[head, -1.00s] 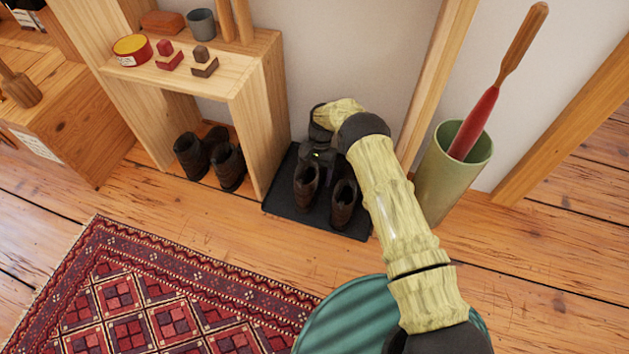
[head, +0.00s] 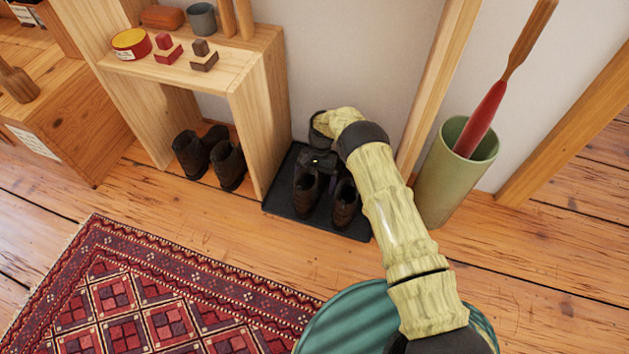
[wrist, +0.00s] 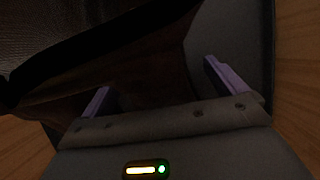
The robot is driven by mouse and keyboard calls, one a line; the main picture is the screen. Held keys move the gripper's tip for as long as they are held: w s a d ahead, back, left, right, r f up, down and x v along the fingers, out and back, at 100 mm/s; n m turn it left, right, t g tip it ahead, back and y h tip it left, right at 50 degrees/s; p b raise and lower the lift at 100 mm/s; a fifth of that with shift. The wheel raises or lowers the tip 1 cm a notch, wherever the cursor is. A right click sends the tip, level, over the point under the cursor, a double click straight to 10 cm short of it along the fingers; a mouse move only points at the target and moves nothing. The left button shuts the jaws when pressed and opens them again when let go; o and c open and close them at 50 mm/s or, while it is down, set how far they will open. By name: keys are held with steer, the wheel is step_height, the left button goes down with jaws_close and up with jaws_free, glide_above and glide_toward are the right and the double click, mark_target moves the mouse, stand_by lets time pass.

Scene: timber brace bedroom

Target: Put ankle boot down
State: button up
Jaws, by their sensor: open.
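Two dark brown ankle boots stand upright side by side on a black tray (head: 281,203) on the floor. The left boot (head: 306,192) is nearest my gripper (head: 318,164), and the right boot (head: 345,203) is beside it, partly behind my arm. In the wrist view, my gripper's fingers (wrist: 160,85) are apart, with a dark brown boot (wrist: 130,85) very close, between and in front of them. Whether the fingers touch it I cannot tell. Most of my gripper is hidden in the head view by my wrist.
A wooden shelf unit (head: 258,120) stands left of the tray, with another pair of dark boots (head: 228,165) under it. A green cylindrical holder (head: 440,180) with a red-handled tool stands to the right. A patterned rug (head: 150,300) lies in front.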

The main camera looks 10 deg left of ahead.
steer(key=shift+r, duration=0.1)
steer(key=p+v, duration=0.6)
steer(key=v, duration=0.6)
steer(key=shift+a, duration=0.1)
stand_by(0.4)
